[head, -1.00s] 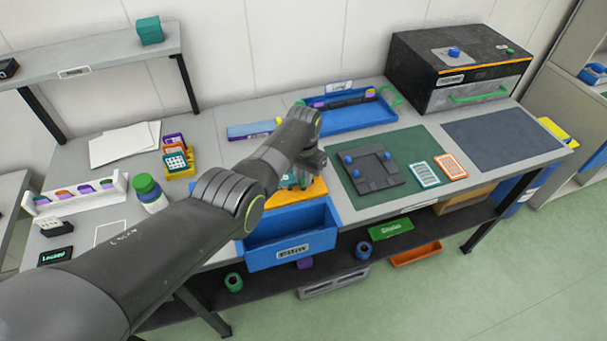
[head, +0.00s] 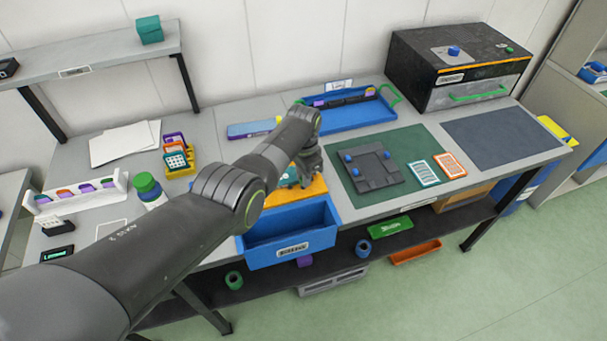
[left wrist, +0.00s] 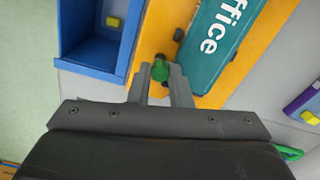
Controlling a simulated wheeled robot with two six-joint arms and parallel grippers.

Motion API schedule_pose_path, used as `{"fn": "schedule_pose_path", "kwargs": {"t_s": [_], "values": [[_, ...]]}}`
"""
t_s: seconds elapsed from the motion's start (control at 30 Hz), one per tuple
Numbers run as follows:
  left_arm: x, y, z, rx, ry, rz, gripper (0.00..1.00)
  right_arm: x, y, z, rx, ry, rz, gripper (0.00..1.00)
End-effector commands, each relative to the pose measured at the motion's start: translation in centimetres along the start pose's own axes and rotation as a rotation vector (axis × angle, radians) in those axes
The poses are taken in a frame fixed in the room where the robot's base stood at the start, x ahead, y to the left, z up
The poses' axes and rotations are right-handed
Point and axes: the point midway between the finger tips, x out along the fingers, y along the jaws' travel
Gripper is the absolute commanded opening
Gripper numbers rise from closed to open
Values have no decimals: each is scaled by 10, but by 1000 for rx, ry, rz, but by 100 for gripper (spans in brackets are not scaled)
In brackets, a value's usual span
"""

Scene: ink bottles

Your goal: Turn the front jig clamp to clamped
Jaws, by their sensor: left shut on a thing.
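An orange jig board (head: 316,188) lies at the table's front edge, just behind the blue open drawer, partly hidden by my left arm. It also shows in the left wrist view (left wrist: 152,40), with a teal plate reading "ffice" (left wrist: 212,45) on it. A green clamp knob (left wrist: 160,71) sits at the board's edge beside the plate. My left gripper (left wrist: 160,76) is shut on this knob, one finger on each side. In the head view the left gripper (head: 308,172) points down over the board; its fingertips are hard to make out. A second small dark green knob (left wrist: 178,34) is farther along the board.
The blue drawer (head: 290,246) stands open in front of the jig. A dark plate with blue knobs (head: 375,172) lies on the green mat to the right. A blue tray (head: 350,118) is behind. A white-and-green bottle (head: 149,190) stands left, near my arm.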

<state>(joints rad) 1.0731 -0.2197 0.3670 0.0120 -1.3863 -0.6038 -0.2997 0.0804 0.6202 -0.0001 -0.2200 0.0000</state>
Motion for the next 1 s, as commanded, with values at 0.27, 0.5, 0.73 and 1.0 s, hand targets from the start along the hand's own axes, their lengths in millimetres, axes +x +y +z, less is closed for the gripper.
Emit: {"fn": "schedule_pose_path", "kwargs": {"t_s": [0.27,0.5,0.73,1.0], "values": [[-1,-1,-1,1,2,-3,0,0,0,0,0,0,0,98],[-1,-1,0,0,1,-2,39,0,0,0,0,0,0,98],[-1,0,0,-1,1,-1,39,-1,0,0,0,-1,0,98],[-28,0,-1,-1,2,-2,39,-15,1,-1,0,-1,-1,98]]}}
